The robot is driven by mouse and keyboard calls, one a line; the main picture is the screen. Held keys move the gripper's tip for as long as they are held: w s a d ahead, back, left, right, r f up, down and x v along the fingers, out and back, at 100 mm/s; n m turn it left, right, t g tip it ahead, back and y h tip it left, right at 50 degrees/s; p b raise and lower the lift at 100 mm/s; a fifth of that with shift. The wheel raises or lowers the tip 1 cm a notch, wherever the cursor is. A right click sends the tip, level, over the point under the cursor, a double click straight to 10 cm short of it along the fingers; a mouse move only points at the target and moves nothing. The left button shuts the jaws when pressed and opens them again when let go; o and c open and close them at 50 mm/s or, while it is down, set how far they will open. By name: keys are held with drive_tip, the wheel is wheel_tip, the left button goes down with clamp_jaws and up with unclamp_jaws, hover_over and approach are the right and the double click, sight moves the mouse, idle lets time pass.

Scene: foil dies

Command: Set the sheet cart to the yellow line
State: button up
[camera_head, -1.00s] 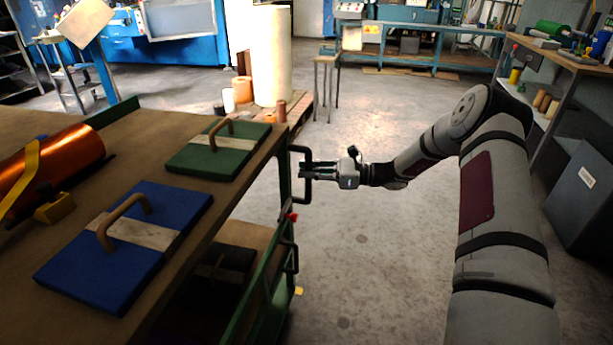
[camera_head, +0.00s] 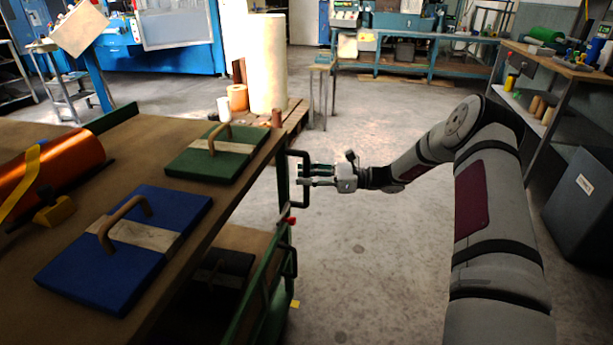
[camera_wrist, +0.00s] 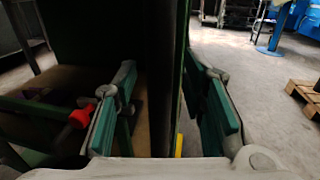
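The sheet cart (camera_head: 235,205) is a green-framed cart with a brown top, filling the left of the head view. A dark upright handle (camera_head: 308,190) sticks out from its right end. My gripper (camera_head: 316,176) is at this handle. In the wrist view its green-padded fingers (camera_wrist: 165,110) stand apart on either side of a dark upright bar, with gaps showing beside it. The gripper looks open around the bar, not clamped. A small yellow patch (camera_head: 295,303) shows on the floor beside the cart, maybe part of the yellow line; the rest is hidden.
On the cart lie a blue lid (camera_head: 120,250), a green lid (camera_head: 190,165) and an orange foil roll (camera_head: 65,160). A pallet (camera_head: 296,113) with a cream roll (camera_head: 267,65) stands beyond. A grey bin (camera_head: 585,205) is at right. Floor right of the cart is clear.

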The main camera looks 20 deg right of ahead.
drive_tip(key=v, duration=1.2)
idle(0.4)
